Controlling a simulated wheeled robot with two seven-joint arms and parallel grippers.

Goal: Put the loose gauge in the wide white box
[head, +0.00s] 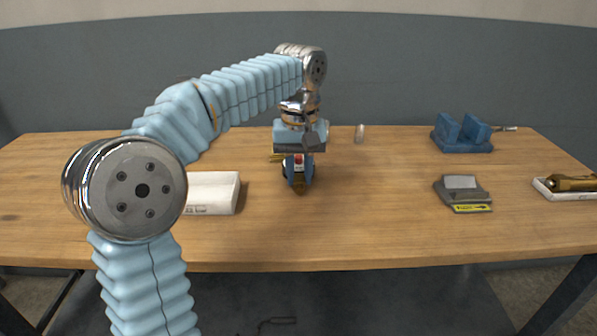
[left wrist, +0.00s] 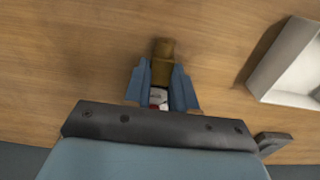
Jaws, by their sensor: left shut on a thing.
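The loose gauge (head: 299,188) has a brass lower end and a white and red part. My left gripper (head: 298,177) is shut on it near the middle of the table. In the left wrist view the gauge's brass end (left wrist: 163,58) sticks out between the two blue fingers of the left gripper (left wrist: 162,85). I cannot tell whether the gauge touches the table. The wide white box (head: 212,192) lies to the left of the gripper, its left part hidden behind my arm. The box also shows at the right of the left wrist view (left wrist: 283,55), with its hollow inside visible. My right gripper is not in view.
A narrow white tray (head: 571,196) with a brass item (head: 573,183) is at the right edge. A grey device with a yellow label (head: 463,194) and a blue vise (head: 462,137) stand right of centre. A small pale cylinder (head: 360,133) stands at the back. The front middle is clear.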

